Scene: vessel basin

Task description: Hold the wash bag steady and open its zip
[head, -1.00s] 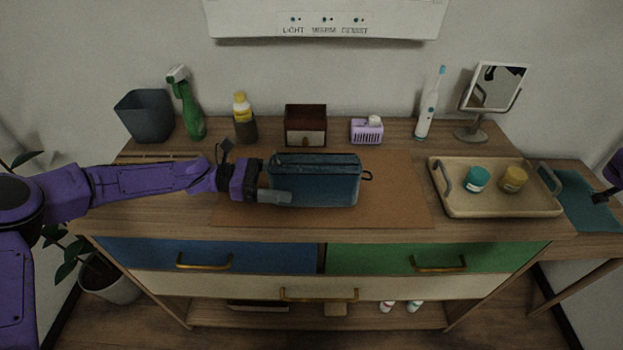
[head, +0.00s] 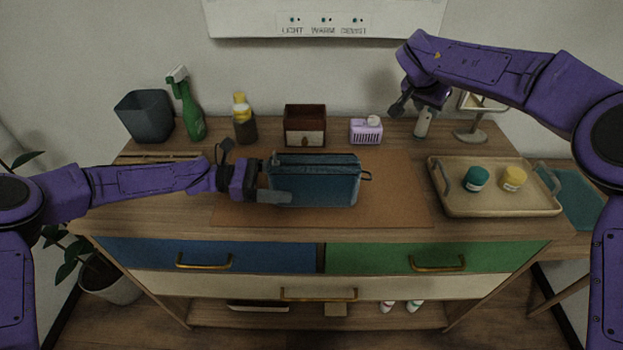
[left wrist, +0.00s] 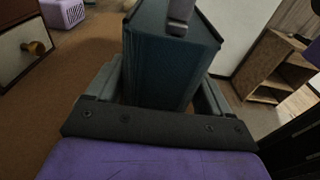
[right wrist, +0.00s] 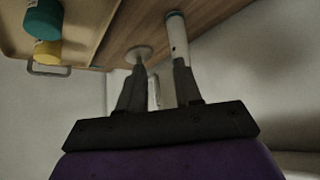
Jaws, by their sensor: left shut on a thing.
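The blue wash bag (head: 330,185) stands upright on the brown mat (head: 400,200), with its zip along the top and a dark loop (head: 367,176) at its right end. My left gripper (head: 275,182) is shut on the bag's left end, with one finger along each long side. The left wrist view shows the bag's end (left wrist: 165,65) between the fingers and a grey tab (left wrist: 181,12) on top of it. My right gripper (head: 405,105) is raised above the back right of the cabinet top, away from the bag. Its fingers (right wrist: 155,90) are apart and empty.
The electric toothbrush (head: 424,122) and the mirror (head: 470,132) stand near my right gripper. A tray (head: 490,208) with two jars is on the right. A purple basket (head: 366,131), a small drawer box (head: 305,125), bottles and a dark bin (head: 146,116) line the back.

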